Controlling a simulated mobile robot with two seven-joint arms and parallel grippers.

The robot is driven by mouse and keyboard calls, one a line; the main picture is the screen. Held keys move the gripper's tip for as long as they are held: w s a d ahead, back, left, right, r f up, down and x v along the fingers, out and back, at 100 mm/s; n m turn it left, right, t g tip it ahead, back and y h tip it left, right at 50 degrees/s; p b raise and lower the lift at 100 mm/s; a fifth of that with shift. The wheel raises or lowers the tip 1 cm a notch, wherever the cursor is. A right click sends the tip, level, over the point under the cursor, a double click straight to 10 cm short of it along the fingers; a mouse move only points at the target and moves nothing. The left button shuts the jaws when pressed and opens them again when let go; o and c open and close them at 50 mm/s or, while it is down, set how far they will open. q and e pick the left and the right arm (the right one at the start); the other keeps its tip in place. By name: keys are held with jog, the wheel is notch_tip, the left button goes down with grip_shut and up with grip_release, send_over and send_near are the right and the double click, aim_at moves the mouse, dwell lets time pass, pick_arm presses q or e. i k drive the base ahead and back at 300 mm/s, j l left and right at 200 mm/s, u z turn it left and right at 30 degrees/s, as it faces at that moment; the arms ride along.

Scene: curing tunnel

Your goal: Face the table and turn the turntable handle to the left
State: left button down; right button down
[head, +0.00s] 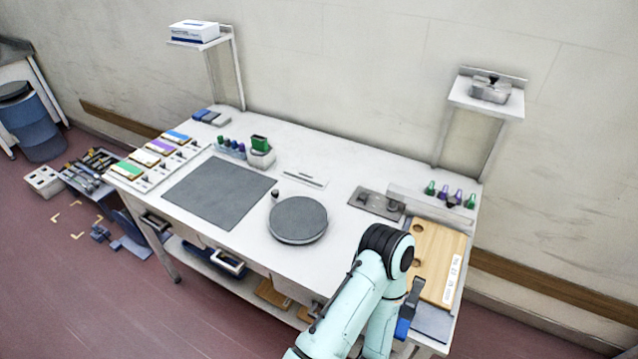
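The turntable (298,221) is a round dark grey disc on the white table (335,190), near the middle of its front half. A small dark knob (275,193) stands at its far left rim and looks like the handle. A teal arm of mine rises from the bottom edge, right of the turntable, and bends at a black joint. It is apart from the disc. I see no gripper at the turntable; neither gripper can be made out in the head view.
A dark grey mat (219,192) lies left of the turntable. A wooden board (437,260) lies at the right, partly behind my arm. Bottles (450,195) stand at the back right.

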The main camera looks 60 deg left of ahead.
aim_at(296, 219)
jog(key=k+j+z, duration=0.1)
jog(key=z, duration=0.3)
jog(key=k+j+z, duration=0.15)
jog(key=j+z, duration=0.25)
jog(key=k+z, duration=0.15)
jog(key=z, duration=0.3)
jog(key=k+j+u, duration=0.1)
jog(key=k, duration=0.35)
jog(key=k+j, duration=0.3)
jog(key=k+u, duration=0.15)
jog(key=u, duration=0.25)
jog(key=k+u, duration=0.15)
jog(key=u, duration=0.3)
jog(key=k+u, duration=0.1)
jog(key=u, duration=0.3)
jog(key=k+j+u, duration=0.15)
jog(key=u, duration=0.25)
